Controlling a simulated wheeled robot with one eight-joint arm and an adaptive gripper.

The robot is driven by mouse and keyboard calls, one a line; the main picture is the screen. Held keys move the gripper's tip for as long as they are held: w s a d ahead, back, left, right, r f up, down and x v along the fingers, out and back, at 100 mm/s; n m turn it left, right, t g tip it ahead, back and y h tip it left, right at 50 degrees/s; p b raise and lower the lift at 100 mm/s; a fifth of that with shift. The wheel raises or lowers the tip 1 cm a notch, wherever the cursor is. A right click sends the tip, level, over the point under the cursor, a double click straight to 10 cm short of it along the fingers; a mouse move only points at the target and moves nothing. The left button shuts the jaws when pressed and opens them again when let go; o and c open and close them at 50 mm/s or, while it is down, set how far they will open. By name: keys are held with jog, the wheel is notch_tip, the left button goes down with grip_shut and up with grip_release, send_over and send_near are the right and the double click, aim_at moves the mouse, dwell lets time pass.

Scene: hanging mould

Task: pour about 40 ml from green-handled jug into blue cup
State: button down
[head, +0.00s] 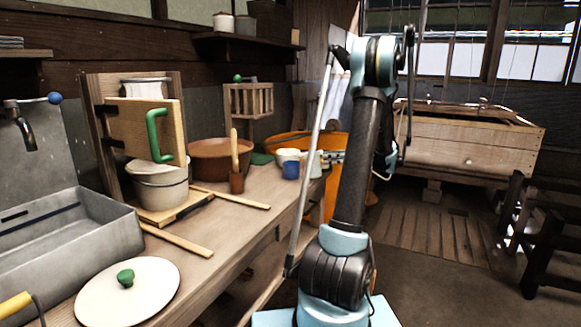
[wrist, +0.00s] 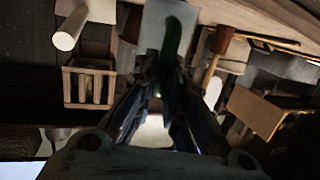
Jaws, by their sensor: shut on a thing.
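The blue cup (head: 291,170) stands upright on the wooden counter, near its far end, in front of pale vessels. In the wrist view my gripper (wrist: 168,68) is shut on the dark green handle (wrist: 172,38) of the jug. The pale grey jug body (wrist: 153,22) shows behind the handle at the top of that view; its mouth and contents are hidden. I cannot pick out the blue cup in the wrist view.
A metal sink (head: 70,240) is at left.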

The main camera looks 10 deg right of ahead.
jog(key=w+a+r+g+h+p, duration=0.3)
jog(key=a+r+h, duration=0.5)
jog(key=a+h, duration=0.1)
jog(key=shift+w+g+h, duration=0.2)
jog(key=shift+g+h, duration=0.2)
jog(key=shift+h, duration=0.2)
dwell(0.3)
jog(key=shift+w+a+r+h+p, duration=0.1)
jog(key=shift+a+r+h+p, duration=0.1)
jog(key=shift+h+p, duration=0.2)
jog(key=shift+w+a+r+g+h+p, duration=0.2)
jog(key=shift+a+r+g+h+p, duration=0.2)
jog(key=shift+h+p, duration=0.15)
jog(key=shift+s+d+p, duration=0.1)
jog(key=shift+d+p, duration=0.35)
jog(key=shift+s+d+f+p, duration=0.15)
jog(key=shift+d+p, duration=0.1)
jog(key=shift+p, duration=0.2)
